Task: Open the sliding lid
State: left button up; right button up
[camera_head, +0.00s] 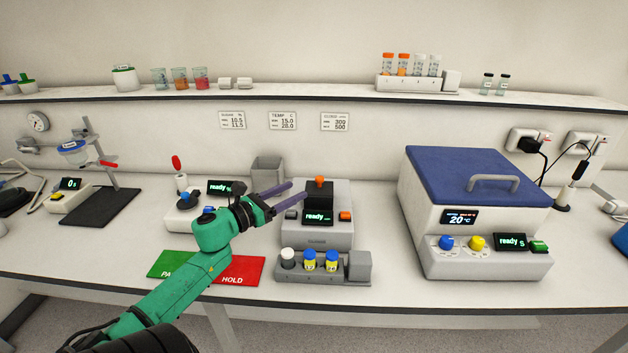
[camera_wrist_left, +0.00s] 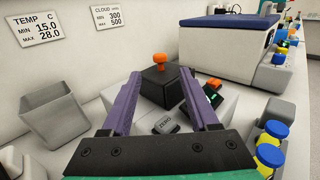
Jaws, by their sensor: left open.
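My left gripper (camera_head: 297,190) is open, its two purple fingers apart and pointing right toward the small grey instrument (camera_head: 330,237). On top of that instrument is a black lid (camera_head: 319,194) with an orange knob (camera_head: 319,181). In the left wrist view the black lid (camera_wrist_left: 158,92) and orange knob (camera_wrist_left: 160,59) show ahead, between and beyond the fingertips (camera_wrist_left: 158,78). The fingers appear apart from the knob; I cannot tell the exact gap. The lid looks shut. My right gripper is not in view.
A grey bin (camera_head: 268,168) stands behind the gripper. A rack of capped vials (camera_head: 310,276) sits in front of the instrument. A large bath with a blue lid (camera_head: 475,172) stands to the right. Green and red mats (camera_head: 238,270) lie under my arm.

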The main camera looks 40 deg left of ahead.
aim_at(316, 180)
pick_arm(q)
jog(key=w, duration=0.5)
jog(key=w+d+p, duration=0.1)
jog(key=w, duration=0.2)
jog(key=shift+f, duration=0.1)
grip_shut()
dwell(1.0)
